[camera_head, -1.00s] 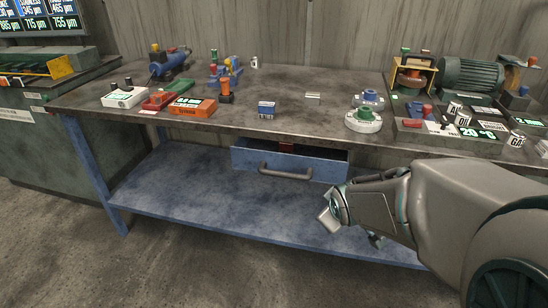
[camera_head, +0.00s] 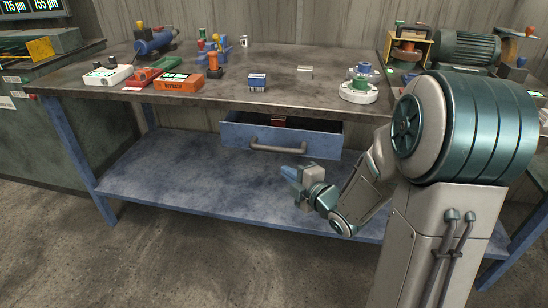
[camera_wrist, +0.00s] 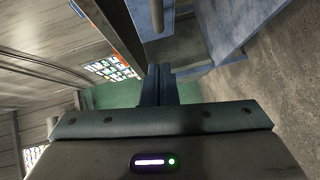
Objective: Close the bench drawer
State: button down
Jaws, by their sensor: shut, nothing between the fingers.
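The blue bench drawer (camera_head: 235,138) hangs under the bench top and is pulled partly out. Its inside shows as a dark gap above the front panel, with a red item (camera_head: 279,121) in it. A grey bar handle (camera_head: 278,148) runs across the front. My gripper (camera_head: 288,172) is shut and empty, in front of and just below the right part of the drawer, apart from it in the head view. In the wrist view the shut fingers (camera_wrist: 157,85) point up towards a grey bar that looks like the handle (camera_wrist: 158,18); contact cannot be told.
The blue lower shelf (camera_head: 190,180) is clear. Open floor lies in front.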

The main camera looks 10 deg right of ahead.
aim_at(278, 149)
jog(key=x, duration=0.3)
jog(key=d+x, duration=0.1)
jog(key=x, duration=0.3)
jog(key=w+x, duration=0.1)
jog(key=x, duration=0.2)
jog(key=shift+w+d+f+b, duration=0.15)
jog(key=shift+d+f+b, duration=0.1)
jog(key=shift+b, duration=0.15)
jog(key=shift+w+d, duration=0.15)
jog(key=shift+w, duration=0.45)
jog(key=w, duration=0.1)
jog(key=w+d+b, duration=0.1)
jog(key=w, duration=0.1)
jog(key=shift+w+d, duration=0.1)
jog(key=shift+w, duration=0.25)
jog(key=shift+s, duration=0.1)
